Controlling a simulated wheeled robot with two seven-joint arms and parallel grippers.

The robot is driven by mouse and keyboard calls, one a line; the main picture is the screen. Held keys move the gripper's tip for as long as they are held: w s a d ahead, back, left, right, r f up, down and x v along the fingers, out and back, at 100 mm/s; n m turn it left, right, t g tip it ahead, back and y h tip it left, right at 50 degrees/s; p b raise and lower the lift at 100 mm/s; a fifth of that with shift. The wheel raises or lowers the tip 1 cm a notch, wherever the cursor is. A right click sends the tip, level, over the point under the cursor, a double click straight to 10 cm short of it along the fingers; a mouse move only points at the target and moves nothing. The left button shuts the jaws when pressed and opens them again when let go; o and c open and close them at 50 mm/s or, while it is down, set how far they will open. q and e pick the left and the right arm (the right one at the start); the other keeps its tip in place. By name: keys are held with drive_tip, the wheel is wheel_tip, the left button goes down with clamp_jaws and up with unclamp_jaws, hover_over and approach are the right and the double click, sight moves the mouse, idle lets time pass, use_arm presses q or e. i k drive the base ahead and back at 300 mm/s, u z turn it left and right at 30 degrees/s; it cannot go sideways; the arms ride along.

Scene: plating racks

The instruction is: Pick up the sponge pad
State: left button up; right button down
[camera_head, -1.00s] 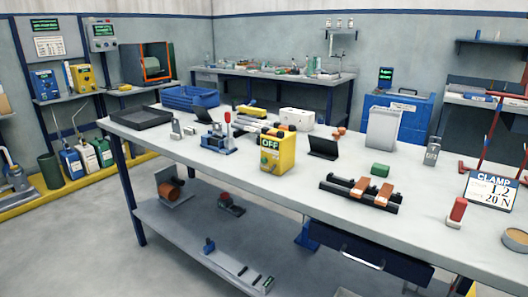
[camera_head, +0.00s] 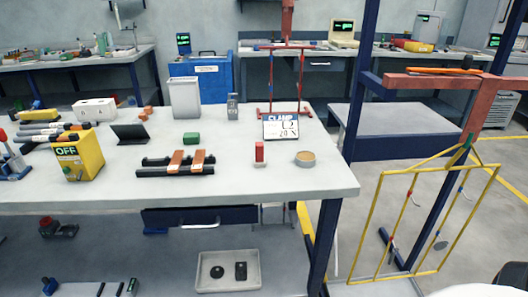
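A small green block (camera_head: 191,138), which looks like the sponge pad, lies flat on the grey workbench (camera_head: 240,180). It sits behind a black fixture (camera_head: 176,171) that carries two orange-brown blocks. It is to the right of a black tilted panel (camera_head: 130,133) and in front of a light grey bin (camera_head: 185,97). Nothing covers it or touches it visibly. Neither of my grippers shows in the camera_head view.
A yellow OFF box (camera_head: 79,155) stands left on the bench. A clamp sign (camera_head: 281,127), a red block (camera_head: 260,152) and a round tan-topped dish (camera_head: 305,158) stand right. A yellow hanging frame (camera_head: 425,220) is beyond the bench's right end. The bench's front strip is clear.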

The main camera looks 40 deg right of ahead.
sight(259, 160)
drive_tip(key=z, duration=0.9)
drive_tip(key=k, duration=0.15)
drive_tip(key=z, duration=0.25)
